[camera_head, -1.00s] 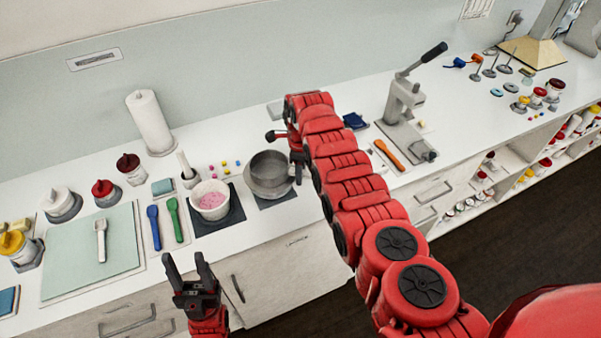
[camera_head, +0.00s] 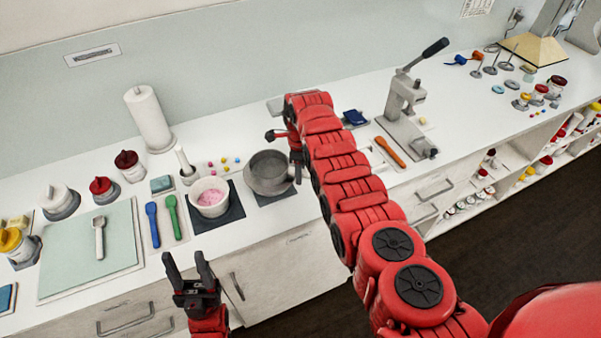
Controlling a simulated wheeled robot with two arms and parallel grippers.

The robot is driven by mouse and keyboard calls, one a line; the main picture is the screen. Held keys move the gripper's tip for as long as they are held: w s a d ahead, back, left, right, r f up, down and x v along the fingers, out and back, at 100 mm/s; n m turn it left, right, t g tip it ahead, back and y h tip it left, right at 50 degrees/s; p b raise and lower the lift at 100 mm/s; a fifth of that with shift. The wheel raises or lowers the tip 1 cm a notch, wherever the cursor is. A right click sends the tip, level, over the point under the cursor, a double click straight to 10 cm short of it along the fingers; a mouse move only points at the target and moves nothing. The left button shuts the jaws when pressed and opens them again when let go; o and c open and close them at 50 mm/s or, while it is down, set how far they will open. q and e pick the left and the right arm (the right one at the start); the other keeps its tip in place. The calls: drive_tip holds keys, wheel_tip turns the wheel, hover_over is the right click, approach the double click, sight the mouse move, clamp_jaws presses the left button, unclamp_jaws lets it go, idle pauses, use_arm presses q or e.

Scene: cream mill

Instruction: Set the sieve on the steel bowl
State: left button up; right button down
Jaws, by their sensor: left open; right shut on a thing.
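The grey sieve (camera_head: 268,166) sits at the mouth of the steel bowl (camera_head: 266,190), on a dark mat (camera_head: 270,199) near the counter's front. Its rim looks roughly level; I cannot tell whether it fully rests on the bowl. My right gripper (camera_head: 296,170) is at the sieve's right side, shut on the sieve; its fingers are mostly hidden behind my red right arm. My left gripper (camera_head: 191,272) is open and empty, in front of the counter's edge, well below and left of the bowl.
A white bowl of pink stuff (camera_head: 212,197) stands left of the steel bowl. A mortar with pestle (camera_head: 186,168), small coloured balls (camera_head: 224,164) and a paper roll (camera_head: 149,120) are behind. A grey press (camera_head: 404,112) stands right. Green and blue spatulas (camera_head: 173,217) lie left.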

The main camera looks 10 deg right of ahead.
drive_tip(key=c, duration=0.5)
unclamp_jaws()
wheel_tip(320, 180, up, 8)
drive_tip(key=b, duration=0.4)
drive_tip(key=shift+w+r, duration=0.1)
drive_tip(key=shift+r, duration=0.05)
wheel_tip(320, 180, up, 9)
drive_tip(key=shift+r, duration=0.1)
